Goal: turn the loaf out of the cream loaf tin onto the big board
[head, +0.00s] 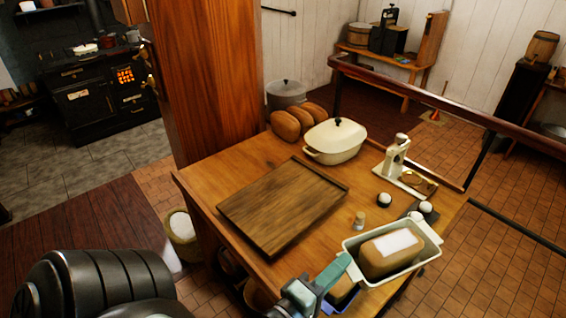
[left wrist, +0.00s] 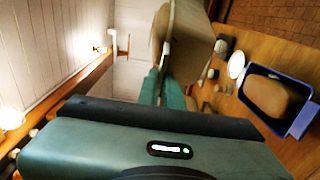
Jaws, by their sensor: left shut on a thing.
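My left gripper (head: 338,270) is shut on the near-left end of the cream loaf tin (head: 437,241). The tin is held above the table's front right corner, its open top facing up. A brown loaf (head: 383,262) with a white patch on top lies inside it. In the left wrist view, the green fingers (left wrist: 161,86) hold the tin (left wrist: 184,35), seen from outside. The big board (head: 283,205) lies bare on the table, left of the tin and apart from it. My right gripper is not in view.
A blue tin (left wrist: 307,116) with another loaf (left wrist: 274,95) stands on the table (head: 225,163), partly hidden by the cream tin in the head view. A cream lidded casserole (head: 334,143) and loaves (head: 286,125) stand behind.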

